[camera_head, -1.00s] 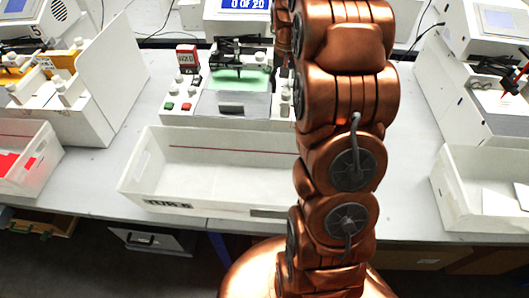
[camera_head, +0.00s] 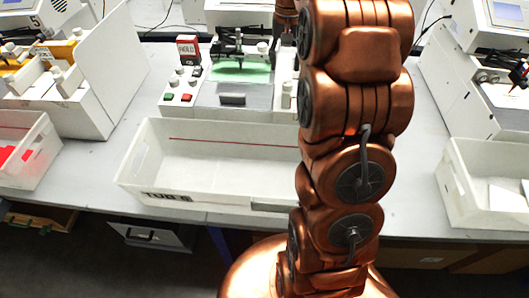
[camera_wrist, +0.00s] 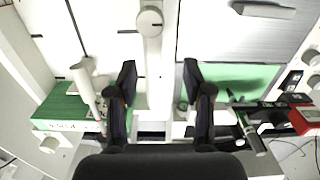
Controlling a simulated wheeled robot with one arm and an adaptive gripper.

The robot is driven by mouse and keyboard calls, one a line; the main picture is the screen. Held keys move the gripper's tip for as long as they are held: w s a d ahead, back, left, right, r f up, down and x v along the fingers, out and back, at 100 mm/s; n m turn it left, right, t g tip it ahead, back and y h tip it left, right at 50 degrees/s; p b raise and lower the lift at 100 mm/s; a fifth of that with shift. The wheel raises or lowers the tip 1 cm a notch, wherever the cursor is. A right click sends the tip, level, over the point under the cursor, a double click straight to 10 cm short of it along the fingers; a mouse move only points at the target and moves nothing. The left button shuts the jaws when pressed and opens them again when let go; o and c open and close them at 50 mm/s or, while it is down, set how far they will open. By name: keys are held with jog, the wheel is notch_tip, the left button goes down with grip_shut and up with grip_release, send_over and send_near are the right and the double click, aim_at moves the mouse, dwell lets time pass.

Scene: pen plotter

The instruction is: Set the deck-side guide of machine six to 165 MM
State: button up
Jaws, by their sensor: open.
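In the wrist view a long white bar with a round white knob (camera_wrist: 150,20) runs between the two black fingers of my gripper (camera_wrist: 159,75). The fingers are open, one on each side of the bar, with gaps. I cannot tell their height above it. A white post-like knob (camera_wrist: 84,68) stands left of them. No millimetre scale is readable. My arm hides the machine's right part and most of the gripper in the head view.
A red box (camera_head: 188,48) stands behind the button panel; it also shows at right in the wrist view (camera_wrist: 305,119). A green stack (camera_wrist: 68,108) lies left of the gripper. The white tub (camera_head: 215,185) sits in front, with neighbouring machines on both sides.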

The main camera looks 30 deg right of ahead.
jog(key=s+a+f+n+b, duration=0.1)
jog(key=s+a+f+n, duration=0.1)
jog(key=s+a, duration=0.7)
jog(key=s+a+f+n+g+b, duration=0.1)
jog(key=s+a+f+n, duration=0.1)
jog(key=s+a, duration=0.8)
jog(key=shift+s+f+n+b, duration=0.4)
jog(key=shift+s+n, duration=0.1)
jog(key=shift+s, duration=0.05)
